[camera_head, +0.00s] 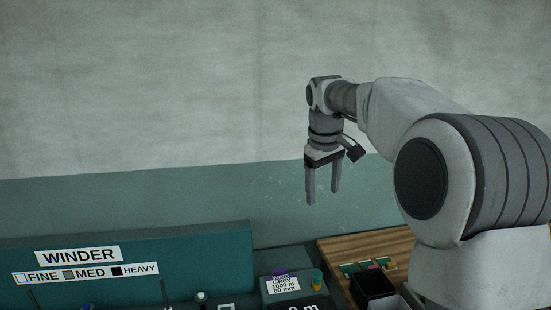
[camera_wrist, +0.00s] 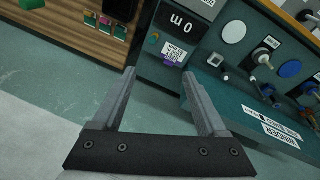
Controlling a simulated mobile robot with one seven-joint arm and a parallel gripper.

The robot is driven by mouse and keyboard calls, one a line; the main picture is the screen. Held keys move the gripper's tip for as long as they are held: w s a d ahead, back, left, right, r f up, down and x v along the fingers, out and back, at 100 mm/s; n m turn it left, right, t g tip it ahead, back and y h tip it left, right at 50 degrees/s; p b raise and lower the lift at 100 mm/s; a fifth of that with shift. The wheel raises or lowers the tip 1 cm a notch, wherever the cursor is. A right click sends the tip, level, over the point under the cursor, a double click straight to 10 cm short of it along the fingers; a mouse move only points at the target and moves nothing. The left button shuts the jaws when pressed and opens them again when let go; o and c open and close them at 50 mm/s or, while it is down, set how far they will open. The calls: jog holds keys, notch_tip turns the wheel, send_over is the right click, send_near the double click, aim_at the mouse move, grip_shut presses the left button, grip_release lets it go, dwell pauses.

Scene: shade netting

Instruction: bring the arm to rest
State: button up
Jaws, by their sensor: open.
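My gripper (camera_head: 322,183) hangs from my raised arm, fingers pointing down. It is open and nothing is between its fingers. In the head view it is above and behind the bench, in front of the green lower band of the wall.
The teal winder panel (camera_head: 190,255) stands at the lower left, with a labelled box (camera_head: 283,285) right of it. A wooden bench (camera_head: 345,247) holds a dark container (camera_head: 372,285) beside my arm. The wrist view shows knobs (camera_wrist: 290,69) on the machine. Clear space surrounds my gripper.

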jog(key=s+d+m+t, duration=0.1)
jog(key=s+m, duration=0.1)
jog(key=s, duration=1)
jog(key=s+d+m+t, duration=0.1)
jog(key=s+d+m, duration=0.1)
jog(key=s, duration=0.9)
jog(key=s+f+m+t, duration=0.1)
jog(key=s+f+m, duration=0.1)
jog(key=s+f, duration=0.4)
jog(key=s, duration=0.3)
jog(key=shift+s+y, duration=0.15)
jog(key=shift+y, duration=0.25)
